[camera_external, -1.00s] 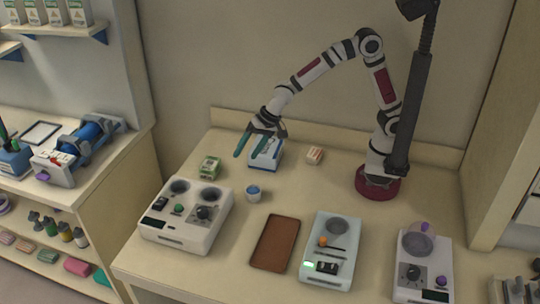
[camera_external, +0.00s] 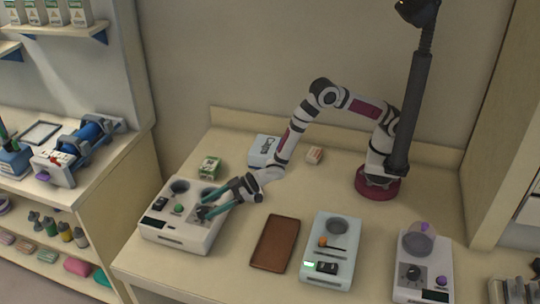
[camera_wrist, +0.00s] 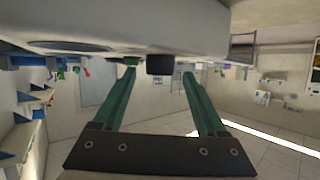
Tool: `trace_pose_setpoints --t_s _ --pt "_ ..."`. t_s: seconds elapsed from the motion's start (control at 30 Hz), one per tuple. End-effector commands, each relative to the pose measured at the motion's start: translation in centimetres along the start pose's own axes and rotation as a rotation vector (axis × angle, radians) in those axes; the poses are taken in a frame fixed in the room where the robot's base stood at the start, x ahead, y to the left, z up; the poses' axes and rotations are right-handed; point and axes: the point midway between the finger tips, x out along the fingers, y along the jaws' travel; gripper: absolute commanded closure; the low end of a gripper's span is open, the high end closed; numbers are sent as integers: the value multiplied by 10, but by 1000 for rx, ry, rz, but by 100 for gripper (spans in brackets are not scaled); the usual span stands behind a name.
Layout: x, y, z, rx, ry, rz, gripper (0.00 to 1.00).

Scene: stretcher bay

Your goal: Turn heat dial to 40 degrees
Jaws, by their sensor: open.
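The dial is mostly hidden by the fingers in the external view. In the wrist view, the dark dial (camera_wrist: 160,65) shows between the spread fingertips; I cannot tell whether they touch it. The dial's markings cannot be read.
A green-and-white box (camera_external: 210,167) stands behind the machine, with a blue-and-white box (camera_external: 263,151) farther back. A brown tray (camera_external: 274,243) lies to the right. A pale green machine (camera_external: 332,249) and another white dial machine (camera_external: 424,265) stand farther right.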

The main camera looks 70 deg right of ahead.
Motion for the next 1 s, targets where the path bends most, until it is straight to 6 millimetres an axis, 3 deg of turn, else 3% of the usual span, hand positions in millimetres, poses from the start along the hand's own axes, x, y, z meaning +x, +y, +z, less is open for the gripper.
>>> trace_pose_setpoints --t_s 0.2,0.53,0.93,1.0 --pt "28 0 0 1 0 0 25" --pt "32 0 0 1 0 0 27" --pt "31 0 0 1 0 -1 99" --pt "31 0 0 1 0 -1 100"
